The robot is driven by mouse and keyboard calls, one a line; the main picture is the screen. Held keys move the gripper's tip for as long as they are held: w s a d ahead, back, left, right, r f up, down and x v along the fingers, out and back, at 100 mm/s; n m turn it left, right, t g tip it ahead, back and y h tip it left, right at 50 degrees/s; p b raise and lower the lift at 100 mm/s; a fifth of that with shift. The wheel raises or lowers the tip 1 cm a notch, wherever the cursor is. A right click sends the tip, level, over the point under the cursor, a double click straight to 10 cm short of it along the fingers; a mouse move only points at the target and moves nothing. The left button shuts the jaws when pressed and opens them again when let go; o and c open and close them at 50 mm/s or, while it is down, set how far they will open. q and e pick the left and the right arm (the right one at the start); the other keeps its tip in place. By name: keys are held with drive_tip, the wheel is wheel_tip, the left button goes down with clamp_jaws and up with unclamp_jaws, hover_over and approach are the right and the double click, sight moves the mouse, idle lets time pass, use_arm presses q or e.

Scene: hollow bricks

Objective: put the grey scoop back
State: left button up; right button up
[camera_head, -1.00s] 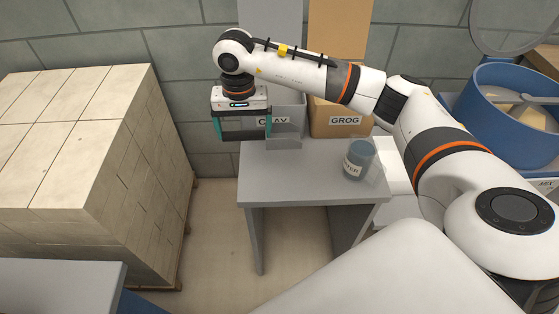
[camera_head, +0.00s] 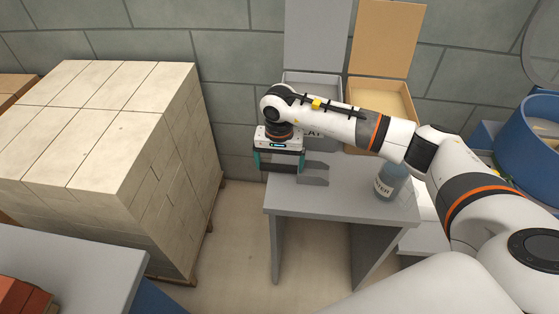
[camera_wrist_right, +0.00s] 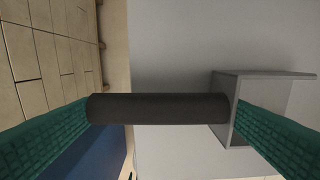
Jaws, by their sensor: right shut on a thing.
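My right gripper (camera_head: 279,166) is shut on the grey scoop (camera_head: 314,174), over the rear left corner of the grey table (camera_head: 345,197). In the right wrist view the scoop's dark round handle (camera_wrist_right: 157,108) lies between the two green fingers, with its grey pan (camera_wrist_right: 265,76) at the right. In the head view the pan sticks out to the right of the gripper, and the handle is hidden by it. I cannot tell whether the pan touches the table. My left gripper is not in view.
A grey clay bin (camera_head: 316,84) and a cardboard box (camera_head: 382,98) stand open behind the table, partly covered by my right arm. A labelled water jar (camera_head: 390,183) stands at the table's right. A tall stack of pale bricks (camera_head: 112,130) is at the left.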

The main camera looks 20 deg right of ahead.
drive_tip(key=shift+f, duration=0.2)
drive_tip(key=o, duration=0.6)
drive_tip(key=shift+r, duration=0.3)
wheel_tip(320, 180, up, 12)
drive_tip(key=p, duration=0.6)
